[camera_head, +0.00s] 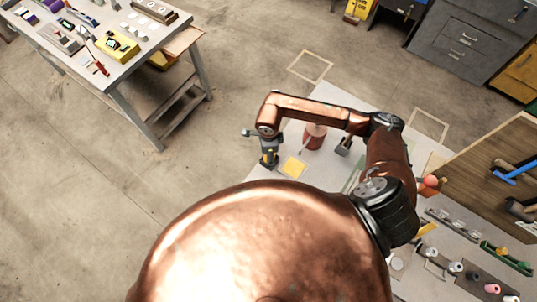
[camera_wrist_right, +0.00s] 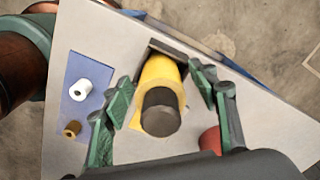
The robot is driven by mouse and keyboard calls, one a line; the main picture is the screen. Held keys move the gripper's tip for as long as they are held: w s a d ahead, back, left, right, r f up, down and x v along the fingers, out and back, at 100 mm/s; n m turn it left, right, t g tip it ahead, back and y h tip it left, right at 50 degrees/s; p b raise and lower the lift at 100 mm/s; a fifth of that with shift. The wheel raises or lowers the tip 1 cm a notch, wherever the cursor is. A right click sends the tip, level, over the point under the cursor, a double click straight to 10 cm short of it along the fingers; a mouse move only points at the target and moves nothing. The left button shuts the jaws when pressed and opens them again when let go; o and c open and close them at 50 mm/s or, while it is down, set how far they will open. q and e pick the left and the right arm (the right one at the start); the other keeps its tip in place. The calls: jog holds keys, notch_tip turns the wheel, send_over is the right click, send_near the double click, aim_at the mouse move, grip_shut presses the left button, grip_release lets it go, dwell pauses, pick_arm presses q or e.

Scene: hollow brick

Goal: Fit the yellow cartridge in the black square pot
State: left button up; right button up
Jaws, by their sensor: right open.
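The yellow cartridge (camera_wrist_right: 162,72) with its dark round end (camera_wrist_right: 160,112) stands between the fingers of my right gripper (camera_wrist_right: 163,92) in the right wrist view. The fingers are apart, with a gap on each side of the cartridge. The black square pot (camera_wrist_right: 153,49) shows as a dark rim around the far part of the cartridge. The cartridge appears to stand in it, but I cannot tell how deep. In the head view my right gripper (camera_head: 268,160) is low over the table's left corner, hiding most of pot and cartridge. My left gripper is not in view.
A yellow square (camera_head: 293,167) lies beside the gripper, with a red cylinder (camera_head: 315,136) behind. A blue patch holds a white ring (camera_wrist_right: 80,90) and a brass ring (camera_wrist_right: 72,129). A tool board (camera_head: 470,185) and small-part racks stand at right.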

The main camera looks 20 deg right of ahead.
notch_tip(320, 180, up, 12)
jog(key=shift+f, duration=0.1)
jog(key=shift+f, duration=0.1)
dwell(0.4)
